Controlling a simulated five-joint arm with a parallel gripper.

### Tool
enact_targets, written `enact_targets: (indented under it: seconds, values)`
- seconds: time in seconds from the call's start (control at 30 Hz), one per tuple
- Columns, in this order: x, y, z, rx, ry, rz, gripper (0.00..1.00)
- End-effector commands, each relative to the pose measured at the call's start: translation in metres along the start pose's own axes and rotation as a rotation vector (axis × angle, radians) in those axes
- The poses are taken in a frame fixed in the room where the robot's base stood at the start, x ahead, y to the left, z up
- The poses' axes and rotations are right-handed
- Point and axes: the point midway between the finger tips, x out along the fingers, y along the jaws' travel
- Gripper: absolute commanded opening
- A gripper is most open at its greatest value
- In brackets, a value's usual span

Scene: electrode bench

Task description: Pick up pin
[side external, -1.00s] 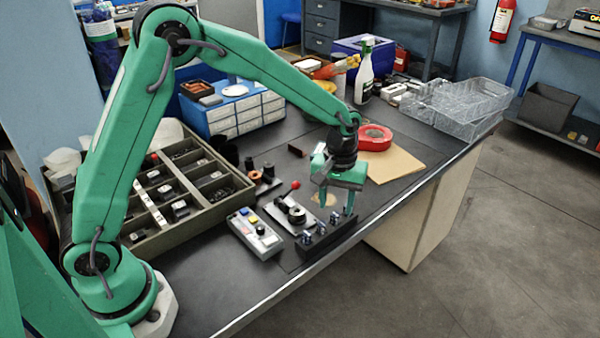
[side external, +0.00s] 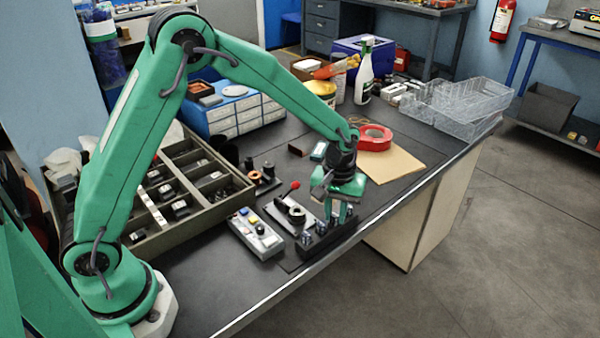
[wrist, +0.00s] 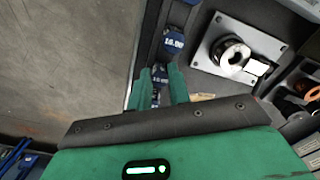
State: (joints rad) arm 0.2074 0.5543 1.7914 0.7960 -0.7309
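A black rack (side external: 318,243) stands near the bench's front edge and holds a row of small blue and silver pins. Two pins (side external: 305,238) show at its left end in the side view. My gripper (side external: 343,213) points down over the rack's right end, its fingers apart. In the wrist view, blue pins with white marks (wrist: 173,40) run in a line ahead of my gripper (wrist: 160,72). One blue pin lies between or just beyond the fingertips; contact cannot be made out. The pin nearest my palm is partly hidden by the fingers.
A metal fixture with a red-knobbed lever (side external: 294,207) and a grey button box (side external: 255,234) stand left of the rack. The bench edge (side external: 290,285) is close in front.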

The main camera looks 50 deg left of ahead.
Motion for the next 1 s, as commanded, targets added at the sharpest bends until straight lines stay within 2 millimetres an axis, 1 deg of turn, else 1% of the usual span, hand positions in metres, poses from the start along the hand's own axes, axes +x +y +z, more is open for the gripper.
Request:
enact_targets:
  seconds: [0.03,0.07,0.1,0.37,0.57,0.67,0.87,0.9,1.0]
  values:
    - [0.000,0.000,0.000,0.000,0.000,0.000,0.07]
    - [0.000,0.000,0.000,0.000,0.000,0.000,0.02]
    - [0.000,0.000,0.000,0.000,0.000,0.000,0.00]
    - [-0.001,0.000,0.000,0.000,0.001,0.001,0.00]
    - [-0.008,0.001,-0.001,0.000,0.002,0.002,0.00]
    - [-0.016,0.000,0.000,0.000,0.002,0.002,0.00]
    - [-0.045,0.001,0.001,0.001,0.004,0.003,0.00]
    - [-0.047,0.004,0.009,0.005,0.002,0.002,0.00]
    - [-0.057,0.009,0.026,0.005,0.002,0.002,0.00]
